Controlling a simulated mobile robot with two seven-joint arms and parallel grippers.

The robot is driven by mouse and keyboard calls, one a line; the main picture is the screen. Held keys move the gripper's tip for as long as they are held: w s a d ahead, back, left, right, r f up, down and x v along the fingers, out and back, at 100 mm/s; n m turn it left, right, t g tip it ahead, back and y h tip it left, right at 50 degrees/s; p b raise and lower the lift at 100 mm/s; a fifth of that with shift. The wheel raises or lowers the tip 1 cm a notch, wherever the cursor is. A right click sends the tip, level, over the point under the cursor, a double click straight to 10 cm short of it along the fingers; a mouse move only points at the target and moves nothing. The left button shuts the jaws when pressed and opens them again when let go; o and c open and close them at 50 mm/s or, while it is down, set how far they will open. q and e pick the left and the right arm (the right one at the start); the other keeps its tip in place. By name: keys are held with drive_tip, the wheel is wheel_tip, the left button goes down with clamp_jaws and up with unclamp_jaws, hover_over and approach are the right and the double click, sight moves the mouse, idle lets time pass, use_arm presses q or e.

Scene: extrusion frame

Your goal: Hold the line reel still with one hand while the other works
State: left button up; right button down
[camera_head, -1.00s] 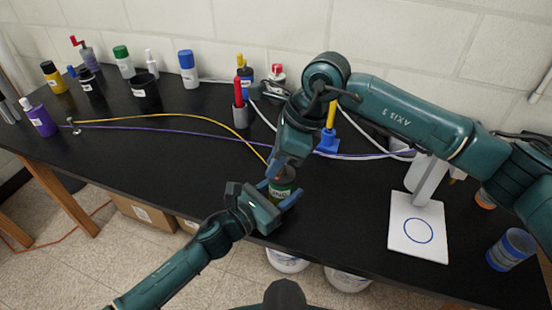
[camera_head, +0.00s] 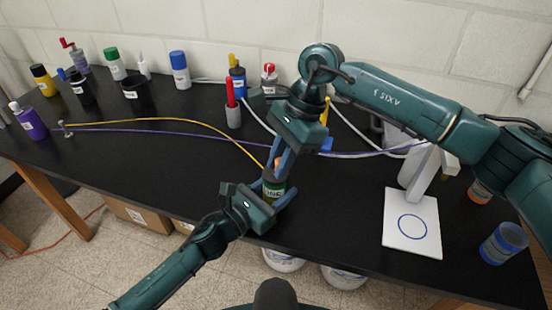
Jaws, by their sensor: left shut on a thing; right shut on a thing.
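The line reel (camera_head: 273,187) is a small dark green cylinder with a pale label, upright near the front edge of the black table. My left gripper (camera_head: 276,194) is shut around its side from the front. My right gripper (camera_head: 277,164) comes down from above and is shut at the small orange part (camera_head: 277,161) on top of the reel. Its fingers hide much of that part. A yellow line (camera_head: 190,121) runs from near the reel to a small metal post (camera_head: 66,130) at the left.
A purple cord (camera_head: 180,131) crosses the table behind the reel. A red-capped marker in a grey holder (camera_head: 233,115) stands behind it. Several bottles line the wall at the left. A white stand (camera_head: 408,232) with a blue ring and a blue jar (camera_head: 503,243) are at the right.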

drive_tip(key=shift+w+d+n, duration=0.1)
drive_tip(key=shift+d+n, duration=0.15)
drive_tip(key=shift+n, duration=0.45)
drive_tip(key=c, duration=1.3)
unclamp_jaws()
drive_tip(key=shift+g, duration=0.3)
drive_tip(key=v, duration=1.2)
drive_tip(key=shift+a+r, duration=0.1)
